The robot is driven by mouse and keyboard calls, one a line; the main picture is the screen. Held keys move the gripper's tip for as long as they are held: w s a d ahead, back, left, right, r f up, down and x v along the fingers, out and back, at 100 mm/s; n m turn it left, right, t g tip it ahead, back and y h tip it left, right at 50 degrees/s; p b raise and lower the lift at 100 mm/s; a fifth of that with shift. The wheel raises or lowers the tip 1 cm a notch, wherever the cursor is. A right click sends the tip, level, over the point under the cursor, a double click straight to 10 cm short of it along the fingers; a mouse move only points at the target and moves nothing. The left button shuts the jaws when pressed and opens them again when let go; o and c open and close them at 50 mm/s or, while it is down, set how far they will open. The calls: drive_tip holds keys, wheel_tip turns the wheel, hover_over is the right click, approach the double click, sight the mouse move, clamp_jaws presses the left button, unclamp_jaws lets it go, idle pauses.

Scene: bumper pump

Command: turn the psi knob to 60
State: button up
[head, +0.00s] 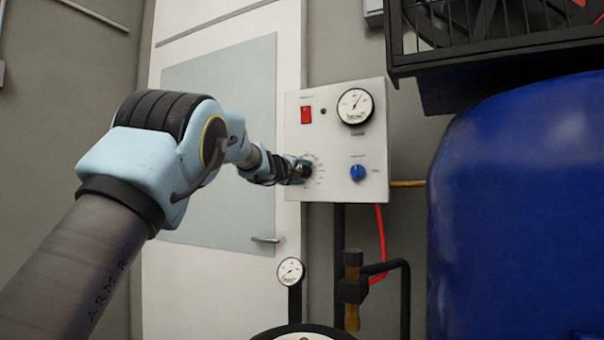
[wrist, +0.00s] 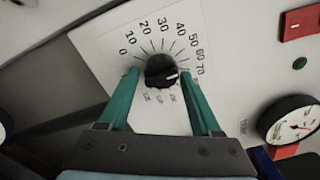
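The psi knob (wrist: 160,70) is a round black dial on a white scale plate. Numbers from 0 to 70 show around its upper side; some lower marks are partly hidden by my right finger. A pale mark on the knob points right, roughly toward 70. My gripper (wrist: 159,74) has one teal finger on each side of the knob, with small gaps visible between fingertips and knob. In the head view, my gripper (head: 301,169) is at the lower left of the control panel (head: 335,99), and the knob (head: 307,171) is partly hidden behind it.
The panel also has a red switch (head: 306,115), a round gauge (head: 355,106) and a blue knob (head: 357,172). A large blue tank (head: 520,210) stands to the right, under a black guard (head: 500,50). A smaller gauge (head: 290,271) is below the panel.

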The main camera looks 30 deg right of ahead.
drive_tip(key=shift+o, duration=1.1)
drive_tip(key=shift+a, duration=0.1)
drive_tip(key=b+v, duration=0.4)
drive_tip(key=v, duration=0.6)
drive_tip(key=shift+s+a, duration=0.15)
drive_tip(key=shift+a, duration=0.15)
drive_tip(key=shift+r, duration=0.1)
